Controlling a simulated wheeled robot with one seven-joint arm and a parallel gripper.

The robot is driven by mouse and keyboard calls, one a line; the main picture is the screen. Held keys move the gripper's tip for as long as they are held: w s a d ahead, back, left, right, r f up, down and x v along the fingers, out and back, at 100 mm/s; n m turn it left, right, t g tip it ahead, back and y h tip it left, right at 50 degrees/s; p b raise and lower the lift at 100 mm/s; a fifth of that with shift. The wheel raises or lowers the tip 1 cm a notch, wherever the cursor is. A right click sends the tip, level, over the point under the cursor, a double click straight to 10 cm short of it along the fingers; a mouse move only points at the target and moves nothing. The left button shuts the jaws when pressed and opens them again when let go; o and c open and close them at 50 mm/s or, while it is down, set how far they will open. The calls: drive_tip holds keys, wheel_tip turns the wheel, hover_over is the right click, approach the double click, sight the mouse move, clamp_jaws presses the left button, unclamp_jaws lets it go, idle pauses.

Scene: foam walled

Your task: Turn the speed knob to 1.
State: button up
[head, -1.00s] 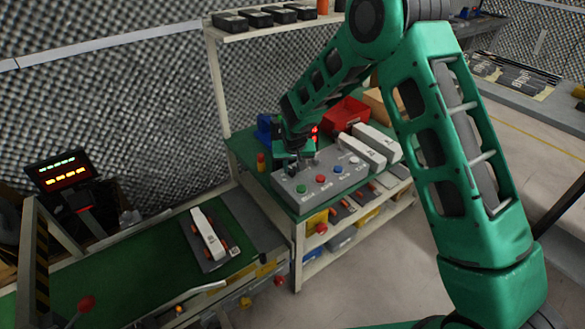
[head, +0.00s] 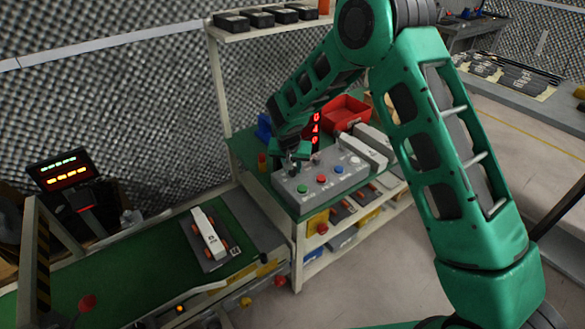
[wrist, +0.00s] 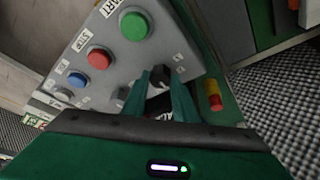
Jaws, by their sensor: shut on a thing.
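A grey control box (head: 318,178) stands on the green-topped bench. In the wrist view its sloped face (wrist: 165,50) carries a green START button (wrist: 135,25), a red STOP button (wrist: 100,58), a blue button (wrist: 77,80) and more small controls. A dark knob (wrist: 160,76) sits beyond the green button, between the green fingers. My gripper (head: 296,154) is over the back left of the box; in the wrist view its fingers (wrist: 160,95) are shut on the dark knob. The fingers partly hide it, and I cannot read its setting.
A red digit display (head: 315,128) stands just behind the box. A red bin (head: 346,112) and white blocks (head: 368,148) are to its right. A small red-yellow beacon (wrist: 213,95) is close beside the gripper. A conveyor (head: 130,270) carries a white part.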

drive_tip(key=o, duration=1)
drive_tip(key=v, duration=1)
drive_tip(key=shift+s+r, duration=0.15)
drive_tip(key=shift+r, duration=0.15)
